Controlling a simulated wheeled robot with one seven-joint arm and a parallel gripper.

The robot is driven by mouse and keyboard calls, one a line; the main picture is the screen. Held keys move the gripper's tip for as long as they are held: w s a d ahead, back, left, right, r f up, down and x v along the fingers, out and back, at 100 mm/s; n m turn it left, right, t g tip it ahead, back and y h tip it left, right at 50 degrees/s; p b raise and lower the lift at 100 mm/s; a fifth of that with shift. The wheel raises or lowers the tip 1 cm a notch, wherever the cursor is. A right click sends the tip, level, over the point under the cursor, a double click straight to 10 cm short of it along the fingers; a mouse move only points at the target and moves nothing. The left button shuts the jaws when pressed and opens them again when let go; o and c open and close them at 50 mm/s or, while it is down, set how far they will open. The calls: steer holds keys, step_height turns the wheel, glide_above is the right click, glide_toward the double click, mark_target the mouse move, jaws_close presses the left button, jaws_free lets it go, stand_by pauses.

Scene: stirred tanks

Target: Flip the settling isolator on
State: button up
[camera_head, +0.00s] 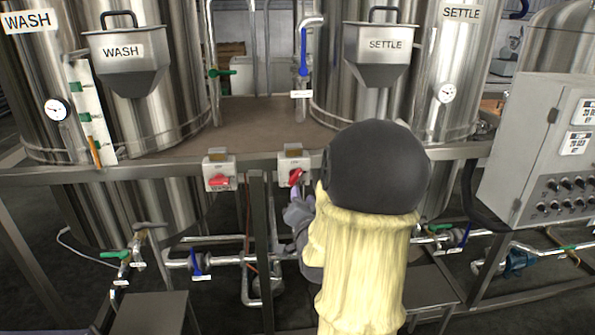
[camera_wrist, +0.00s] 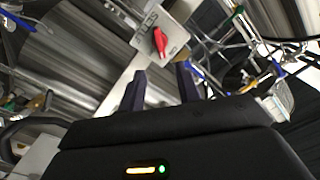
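The settling isolator is the right one of two small pale boxes with red handles, and its box (camera_head: 291,160) is on the frame rail below the SETTLE side. Its red handle (camera_head: 296,177) shows just above my gripper (camera_head: 299,208), tilted and partly hidden by my arm. In the wrist view the red handle (camera_wrist: 160,42) lies beyond the tips of my gripper (camera_wrist: 161,75). The two dark fingers are apart with nothing between them. The handle appears clear of the fingers.
The other isolator (camera_head: 219,174), with a red handle lying roughly level, is left on the same rail (camera_head: 120,172). WASH (camera_head: 125,60) and SETTLE (camera_head: 378,52) hoppers hang by their tanks. Pipes with blue valve handles (camera_head: 196,262) run below. A grey control cabinet (camera_head: 530,150) stands right.

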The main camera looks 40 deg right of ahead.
mark_target(297, 178)
steer(key=shift+w+d+r+p, duration=0.15)
steer(key=shift+w+p, duration=0.55)
steer(key=shift+p, duration=2.55)
steer(key=x, duration=0.4)
steer(key=p+x, duration=0.1)
steer(key=x, duration=0.4)
steer(key=shift+s+f, duration=0.1)
steer(key=shift+f, duration=0.15)
jaws_close()
